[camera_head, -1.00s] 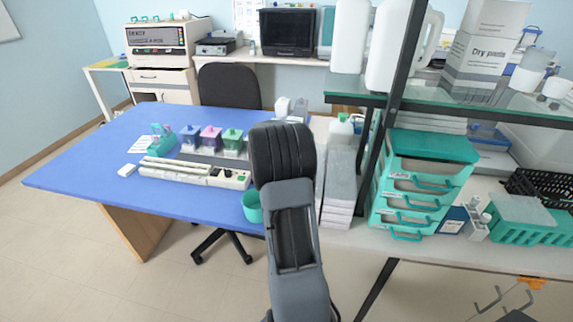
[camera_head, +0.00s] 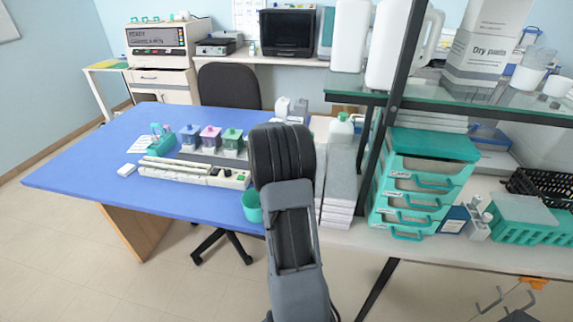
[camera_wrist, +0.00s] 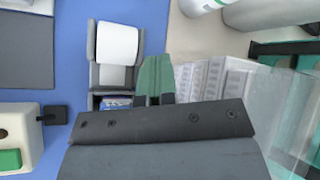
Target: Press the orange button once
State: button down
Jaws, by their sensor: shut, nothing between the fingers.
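No orange button can be made out in either view. On the blue table, a long cream rack (camera_head: 190,171) has a cream box with small dark and green parts (camera_head: 229,178) at its right end. In the wrist view, part of a cream box (camera_wrist: 20,128) with a green patch shows at the lower left edge. My gripper (camera_wrist: 157,62) is shut, its green fingers together and empty, pointing over the table beside a grey holder with a white roll (camera_wrist: 118,45). In the head view my arm hides the gripper.
Three staining jars, blue, pink and green (camera_head: 210,138), stand behind the rack. A teal cup (camera_head: 252,207) is at the table's front edge. Stacked white boxes (camera_head: 339,190) and a teal drawer unit (camera_head: 420,180) stand to the right, under a glass shelf (camera_head: 470,105). The table's left part is clear.

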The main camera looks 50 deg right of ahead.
jog(key=shift+s+a+f+b, duration=0.1)
jog(key=shift+s+f+b, duration=0.15)
jog(key=shift+f, duration=0.55)
dwell(0.4)
jog(key=shift+r, duration=0.15)
jog(key=shift+w+r+p, duration=0.25)
jog(key=shift+r+p, duration=0.9)
jog(key=shift+p, duration=0.15)
jog(key=shift+r, duration=0.2)
notch_tip(320, 180, up, 5)
jog(key=p, duration=0.5)
jog(key=shift+p, duration=0.3)
